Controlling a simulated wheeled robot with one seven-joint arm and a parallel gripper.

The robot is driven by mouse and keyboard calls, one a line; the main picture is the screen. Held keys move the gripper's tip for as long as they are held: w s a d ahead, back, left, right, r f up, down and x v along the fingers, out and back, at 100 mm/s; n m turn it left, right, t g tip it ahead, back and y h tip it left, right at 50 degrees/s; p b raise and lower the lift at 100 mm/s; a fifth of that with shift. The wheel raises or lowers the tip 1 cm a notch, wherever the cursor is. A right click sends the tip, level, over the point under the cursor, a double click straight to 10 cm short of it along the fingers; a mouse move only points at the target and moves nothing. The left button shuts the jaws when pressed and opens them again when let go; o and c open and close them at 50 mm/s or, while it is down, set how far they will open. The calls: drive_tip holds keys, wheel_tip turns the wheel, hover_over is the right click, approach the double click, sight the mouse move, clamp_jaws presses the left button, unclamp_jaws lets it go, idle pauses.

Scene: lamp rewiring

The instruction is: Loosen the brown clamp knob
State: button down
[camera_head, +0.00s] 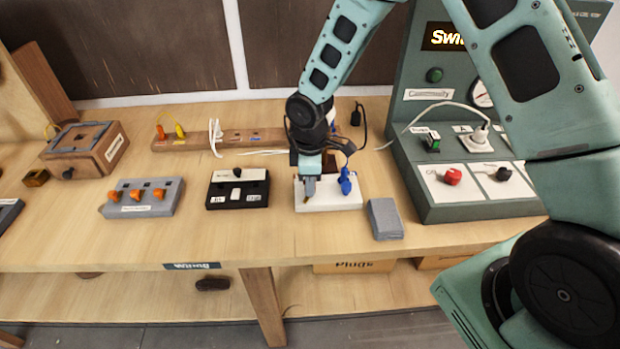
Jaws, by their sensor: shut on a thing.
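A white block (335,201) stands on the workbench near its middle. A small brown clamp knob (306,199) shows at its left end, mostly hidden by my gripper. My gripper (308,190) points down over that end, shut on the brown knob. A blue knob (347,183) stands upright on the right part of the same block, just right of my gripper. My wrist hides the back of the block and part of the bench behind it.
A grey block (385,219) lies close on the right. A black switch box (237,200) and a grey box with orange knobs (166,207) stand on the left. A green panel (420,192) rises on the right, with a white cable running behind my wrist. The front bench strip is clear.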

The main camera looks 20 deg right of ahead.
drive_tip(key=n+p, duration=0.1)
drive_tip(key=n, duration=0.4)
drive_tip(key=shift+n+p, duration=0.4)
idle(0.4)
drive_tip(key=c, duration=1.2)
unclamp_jaws()
drive_tip(key=shift+r, duration=0.1)
wheel_tip(320, 180, up, 17)
drive_tip(key=b, duration=0.1)
drive_tip(key=shift+r+b, duration=0.15)
drive_tip(key=shift+b, duration=0.25)
